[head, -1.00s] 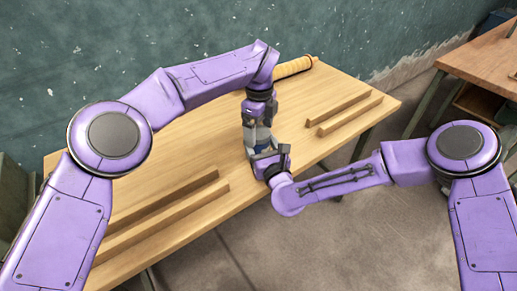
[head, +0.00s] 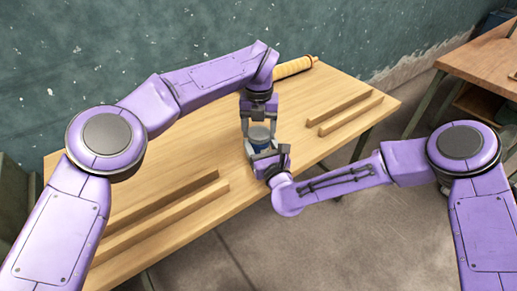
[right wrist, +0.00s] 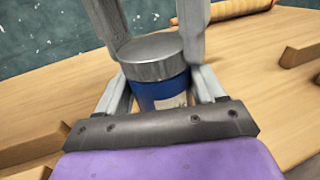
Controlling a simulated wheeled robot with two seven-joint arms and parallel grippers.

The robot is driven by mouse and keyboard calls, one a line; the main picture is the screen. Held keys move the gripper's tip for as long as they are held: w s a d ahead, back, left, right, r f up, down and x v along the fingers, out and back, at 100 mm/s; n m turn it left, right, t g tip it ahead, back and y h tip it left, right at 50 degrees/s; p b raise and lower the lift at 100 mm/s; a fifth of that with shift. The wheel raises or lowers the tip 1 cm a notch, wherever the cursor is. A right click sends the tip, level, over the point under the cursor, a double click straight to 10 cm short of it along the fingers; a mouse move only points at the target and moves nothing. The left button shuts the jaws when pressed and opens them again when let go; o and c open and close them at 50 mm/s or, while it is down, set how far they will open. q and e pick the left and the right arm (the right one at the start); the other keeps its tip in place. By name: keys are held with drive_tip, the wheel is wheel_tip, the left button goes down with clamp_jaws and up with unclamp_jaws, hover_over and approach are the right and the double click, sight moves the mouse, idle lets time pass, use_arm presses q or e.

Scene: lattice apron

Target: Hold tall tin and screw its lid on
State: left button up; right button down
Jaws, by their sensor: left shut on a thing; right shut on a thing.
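The tall tin (head: 262,145) is blue with a pale label and stands upright near the middle of the wooden table; it also shows in the right wrist view (right wrist: 160,94). Its grey metal lid (right wrist: 152,57) sits on top, level with the tin; whether it is threaded tight cannot be seen. My right gripper (right wrist: 163,90) is shut on the tin's body, a finger on each side. My left gripper (head: 260,122) reaches down from above and is shut on the lid, a finger on each side. The lid also shows in the head view (head: 260,132).
Two wooden rails (head: 165,215) lie at the table's front left and two shorter ones (head: 345,110) at the right. A yellow ribbed roller (head: 293,67) lies at the back, behind my left wrist. The table's (head: 200,150) left middle is clear.

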use_arm(q)
drive_tip(key=m, duration=0.5)
use_arm(e)
drive_tip(key=shift+w+d, duration=0.1)
use_arm(q)
drive_tip(key=o, duration=1.2)
drive_tip(key=shift+c, duration=0.2)
drive_tip(key=shift+r, duration=2.3)
use_arm(e)
drive_tip(key=shift+r, duration=0.1)
use_arm(q)
drive_tip(key=shift+c, duration=0.2)
